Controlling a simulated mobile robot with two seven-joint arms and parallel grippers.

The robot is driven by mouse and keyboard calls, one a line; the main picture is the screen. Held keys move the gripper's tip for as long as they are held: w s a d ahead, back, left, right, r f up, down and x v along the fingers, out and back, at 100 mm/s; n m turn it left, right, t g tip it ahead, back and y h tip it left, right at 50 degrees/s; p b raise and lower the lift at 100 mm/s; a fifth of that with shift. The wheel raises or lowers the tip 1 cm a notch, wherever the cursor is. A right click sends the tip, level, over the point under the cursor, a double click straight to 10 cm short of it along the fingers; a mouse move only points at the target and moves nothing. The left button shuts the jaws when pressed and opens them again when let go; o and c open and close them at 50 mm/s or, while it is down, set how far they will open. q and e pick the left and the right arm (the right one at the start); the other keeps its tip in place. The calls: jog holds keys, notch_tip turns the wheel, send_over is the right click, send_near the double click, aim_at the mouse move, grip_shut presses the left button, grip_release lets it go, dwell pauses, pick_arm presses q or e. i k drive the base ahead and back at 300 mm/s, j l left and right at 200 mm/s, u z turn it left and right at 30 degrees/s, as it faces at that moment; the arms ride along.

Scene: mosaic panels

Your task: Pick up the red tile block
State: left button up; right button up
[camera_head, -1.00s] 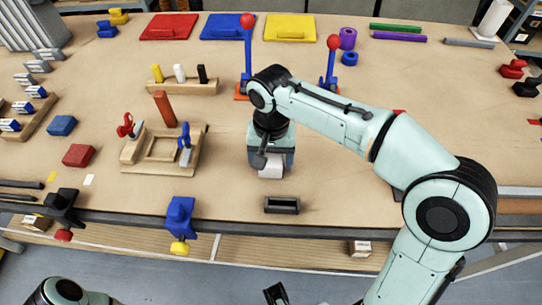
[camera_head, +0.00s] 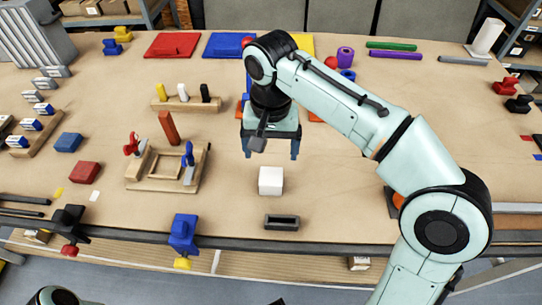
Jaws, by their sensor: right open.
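A red tile block (camera_head: 84,172) lies flat on the left part of the table, just in front of a blue block (camera_head: 68,142). My right gripper (camera_head: 271,154) is open and empty, pointing down over the middle of the table, well to the right of the red block. A white block (camera_head: 271,181) stands on the table just below and in front of its fingers, apart from them. Part of my left arm shows at the bottom left; its gripper is out of the picture.
A wooden holder (camera_head: 165,187) with tools stands between the red block and my right gripper. A small black tray (camera_head: 281,222) lies near the front edge. Black (camera_head: 68,228) and blue (camera_head: 184,233) clamps sit on that edge. Flat red (camera_head: 172,45) and blue (camera_head: 222,42) panels lie behind.

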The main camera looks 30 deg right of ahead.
aim_at(84, 172)
jog(key=k, duration=1)
